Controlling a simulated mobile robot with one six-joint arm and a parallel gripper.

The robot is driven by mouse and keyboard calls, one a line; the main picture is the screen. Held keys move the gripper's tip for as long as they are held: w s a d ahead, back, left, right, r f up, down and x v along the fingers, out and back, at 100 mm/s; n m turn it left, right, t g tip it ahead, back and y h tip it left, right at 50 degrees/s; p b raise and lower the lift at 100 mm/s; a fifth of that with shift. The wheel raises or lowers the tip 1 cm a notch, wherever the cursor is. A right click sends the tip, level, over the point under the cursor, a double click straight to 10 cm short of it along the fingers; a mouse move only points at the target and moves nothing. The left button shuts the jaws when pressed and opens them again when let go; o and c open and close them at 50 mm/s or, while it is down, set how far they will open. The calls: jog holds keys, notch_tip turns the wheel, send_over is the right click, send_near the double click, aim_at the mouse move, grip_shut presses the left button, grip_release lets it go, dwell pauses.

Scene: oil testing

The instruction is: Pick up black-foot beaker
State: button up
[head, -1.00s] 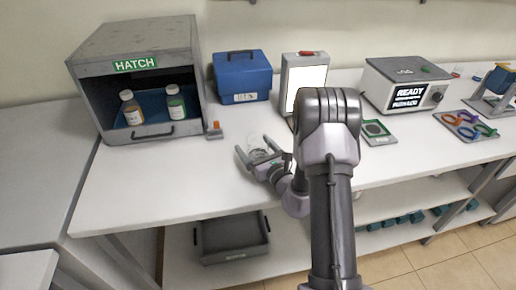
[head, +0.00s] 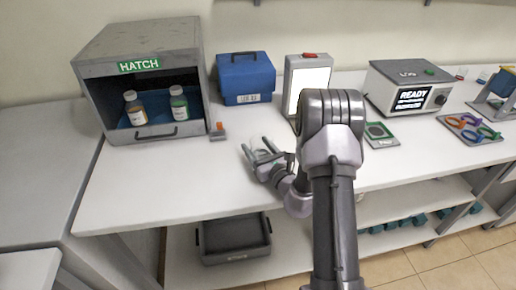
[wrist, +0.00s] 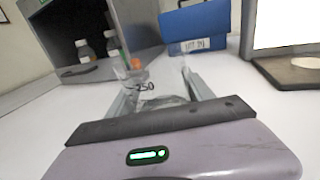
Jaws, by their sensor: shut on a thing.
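A clear glass beaker (wrist: 145,86) with a dark "250" mark stands between my fingers in the wrist view. It shows only faintly in the head view (head: 262,154). Its foot is hidden, so I cannot tell the foot's colour. My gripper (head: 256,146) is low over the white table, reaching in from the right, and is shut on the beaker. In the wrist view my gripper (wrist: 157,80) has one finger on each side of the glass. I cannot tell whether the beaker touches the table.
A grey hatch box (head: 140,66) with two bottles stands at the back left. A blue case (head: 246,76), a lit white panel (head: 306,82) and a device reading READY (head: 405,85) stand along the back.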

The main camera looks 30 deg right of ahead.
notch_tip(320, 180, up, 3)
jog(key=shift+f+p, duration=0.2)
jog(key=shift+p, duration=0.5)
jog(key=s+d, duration=0.1)
jog(key=s, duration=0.4)
jog(key=s+d+r+p, duration=0.1)
jog(key=s+d, duration=0.1)
jog(key=s, duration=0.3)
jog(key=s+d+r+p, duration=0.1)
jog(key=s, duration=0.4)
jog(key=shift+s+d, duration=0.15)
jog(key=shift+d, duration=0.05)
dwell(0.6)
